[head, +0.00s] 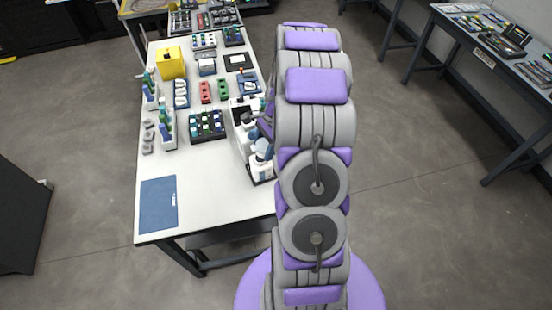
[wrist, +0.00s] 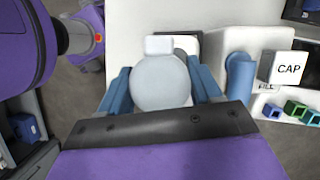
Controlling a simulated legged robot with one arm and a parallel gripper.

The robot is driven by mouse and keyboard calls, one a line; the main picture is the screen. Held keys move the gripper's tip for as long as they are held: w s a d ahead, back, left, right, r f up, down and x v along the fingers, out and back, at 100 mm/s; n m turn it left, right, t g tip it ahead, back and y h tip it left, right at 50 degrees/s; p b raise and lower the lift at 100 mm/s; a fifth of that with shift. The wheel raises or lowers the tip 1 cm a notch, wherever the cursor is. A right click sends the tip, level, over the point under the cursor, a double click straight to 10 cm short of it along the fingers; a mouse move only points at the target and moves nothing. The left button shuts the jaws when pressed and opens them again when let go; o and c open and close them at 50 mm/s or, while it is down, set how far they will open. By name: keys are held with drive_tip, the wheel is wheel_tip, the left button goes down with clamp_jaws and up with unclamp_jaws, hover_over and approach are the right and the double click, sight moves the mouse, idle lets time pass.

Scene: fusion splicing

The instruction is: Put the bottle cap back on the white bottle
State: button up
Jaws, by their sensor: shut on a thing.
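My gripper (wrist: 160,88) has its blue fingers on both sides of a white round piece, seemingly the bottle cap (wrist: 160,82). A small white block (wrist: 158,45) shows just beyond it, against a dark patch. I cannot tell whether the block is part of the cap or of the bottle. In the head view a white body, probably the white bottle (head: 262,169), stands at the table's right edge, partly behind my arm. My gripper is over it there. Whether cap and bottle touch is hidden.
A white block marked CAP (wrist: 288,69) and a blue cylinder (wrist: 240,76) by a FILL label stand right of my gripper in the wrist view. A dark rack (head: 207,126) and a blue mat (head: 159,205) lie on the white table (head: 225,205). The table's front is mostly clear.

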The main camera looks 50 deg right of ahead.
sight(259, 159)
drive_tip(key=shift+w+r, duration=0.15)
drive_tip(key=shift+w, duration=0.55)
drive_tip(key=shift+w+a, duration=0.2)
drive_tip(key=shift+w, duration=0.15)
drive_tip(key=shift+d+f+b, duration=0.1)
drive_tip(key=shift+f+b, duration=1.6)
drive_tip(key=shift+f, duration=0.35)
drive_tip(key=shift+f+p, duration=1.2)
drive_tip(key=shift+p, duration=0.45)
drive_tip(key=o, duration=1.2)
drive_tip(key=shift+s, duration=0.15)
drive_tip(key=shift+r, duration=0.1)
